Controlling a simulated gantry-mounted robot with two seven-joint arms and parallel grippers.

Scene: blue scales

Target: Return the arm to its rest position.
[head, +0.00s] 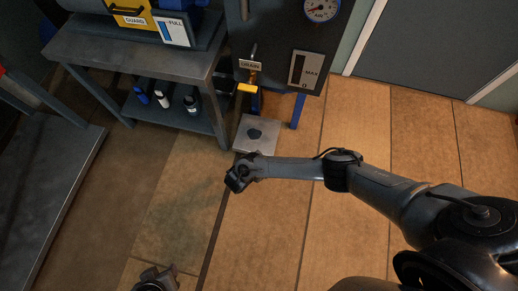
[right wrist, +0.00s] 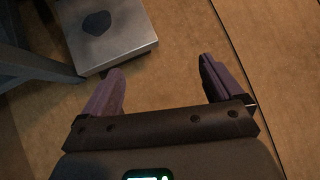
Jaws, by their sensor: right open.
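My right arm (head: 385,190) reaches in from the right in the head view, stretched out above the tiled floor. My right gripper (head: 236,181) is at its end, just below a square metal plate in the picture. In the right wrist view the right gripper (right wrist: 162,80) has its two purple-grey fingers wide apart, with only floor between them. A dark part of what looks like my left arm's end (head: 156,279) shows at the bottom edge of the head view. Its fingers cannot be made out.
The metal plate (head: 243,146) with a dark patch lies low beneath the drain valve (head: 251,76). A grey bench (head: 140,55) with several bottles on its shelf stands at the upper left. A level panel (head: 306,71) and gauge (head: 322,9) are above. Floor right of the plate is clear.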

